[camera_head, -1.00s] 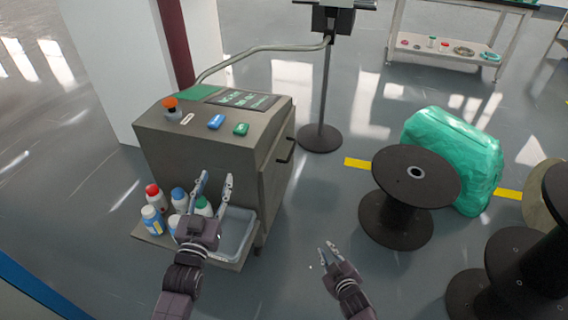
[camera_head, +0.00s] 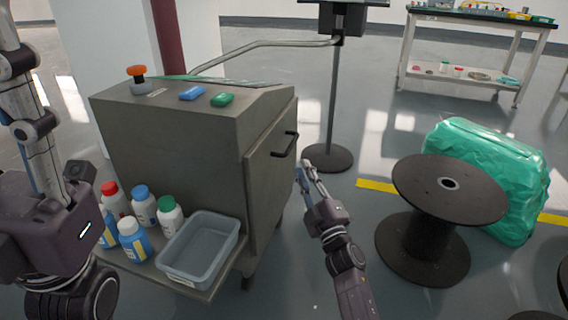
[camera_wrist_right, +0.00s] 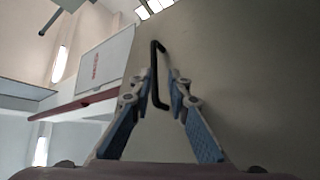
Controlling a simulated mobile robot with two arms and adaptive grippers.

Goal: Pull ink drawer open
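The grey machine cabinet has a front panel (camera_head: 262,195), apparently the ink drawer, which looks flush and closed. A dark bar handle (camera_head: 287,146) is on its upper part. My right gripper (camera_head: 308,168) is just right of and below the handle in the head view. In the right wrist view its blue-padded fingers (camera_wrist_right: 158,82) are apart, and the handle (camera_wrist_right: 156,62) appears between and beyond their tips. Contact is not clear. My left gripper (camera_head: 50,215) is close to the camera at the left edge; its fingertips cannot be made out.
A side shelf holds several ink bottles (camera_head: 141,205) and an empty grey tray (camera_head: 202,250). A black spool (camera_head: 425,245) and a green wrapped bundle (camera_head: 500,165) stand at right. A stand's round base (camera_head: 328,158) is behind the gripper. Some floor between cabinet and spool is clear.

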